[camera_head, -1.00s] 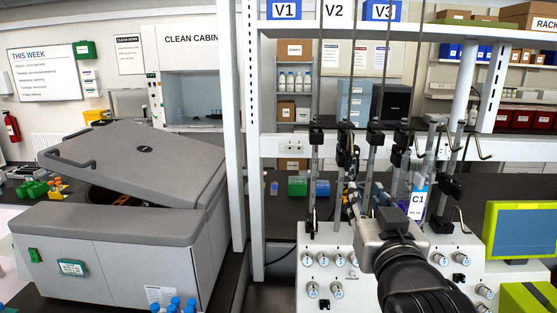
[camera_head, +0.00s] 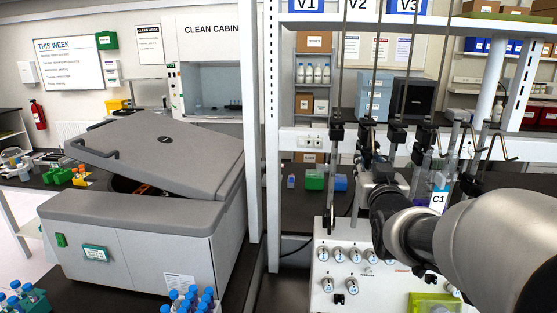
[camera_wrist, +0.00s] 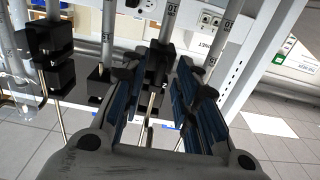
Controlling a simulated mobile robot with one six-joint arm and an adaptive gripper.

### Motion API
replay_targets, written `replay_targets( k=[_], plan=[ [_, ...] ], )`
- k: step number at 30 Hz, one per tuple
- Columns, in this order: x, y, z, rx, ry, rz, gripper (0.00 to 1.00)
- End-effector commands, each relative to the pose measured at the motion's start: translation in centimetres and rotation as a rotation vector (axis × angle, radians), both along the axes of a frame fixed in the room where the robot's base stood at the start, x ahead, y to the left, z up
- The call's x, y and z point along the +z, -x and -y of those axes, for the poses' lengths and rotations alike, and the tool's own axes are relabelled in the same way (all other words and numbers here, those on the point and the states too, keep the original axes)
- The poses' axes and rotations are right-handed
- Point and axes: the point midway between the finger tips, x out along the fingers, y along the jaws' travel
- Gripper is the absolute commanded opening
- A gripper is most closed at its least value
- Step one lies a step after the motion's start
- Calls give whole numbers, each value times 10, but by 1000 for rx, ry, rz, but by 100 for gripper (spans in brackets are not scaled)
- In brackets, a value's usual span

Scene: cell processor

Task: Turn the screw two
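In the wrist view, a black clamp block marked 2 (camera_wrist: 163,77) sits on a vertical metal rod, between and beyond the two blue-padded fingers of my gripper (camera_wrist: 157,85). My gripper is open, with a wide gap between the pads and nothing held. I cannot tell whether a finger touches the block; its screw is not clear. In the head view, my gripper (camera_head: 376,178) is at the row of rods above the white processor (camera_head: 340,240), and my own arm hides part of it. Black clamps (camera_head: 336,133) sit on several rods there.
Neighbouring rods and black clamps (camera_wrist: 47,45) stand close on the left in the wrist view. A tube labelled C1 (camera_head: 438,199) hangs beside my arm. A white shelf post (camera_head: 271,150) stands left of the processor, then a grey centrifuge (camera_head: 150,235) with its lid raised.

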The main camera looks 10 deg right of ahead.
Motion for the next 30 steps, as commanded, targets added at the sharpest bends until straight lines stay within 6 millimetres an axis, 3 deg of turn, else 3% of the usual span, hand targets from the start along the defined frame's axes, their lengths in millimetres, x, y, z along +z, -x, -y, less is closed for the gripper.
replay_targets(
  k=[7,19,30],
  plan=[
    [0,0,0,0,0,0,27],
    [0,0,0,0,0,0,0],
    [0,0,0,0,4,0,0]
  ],
)
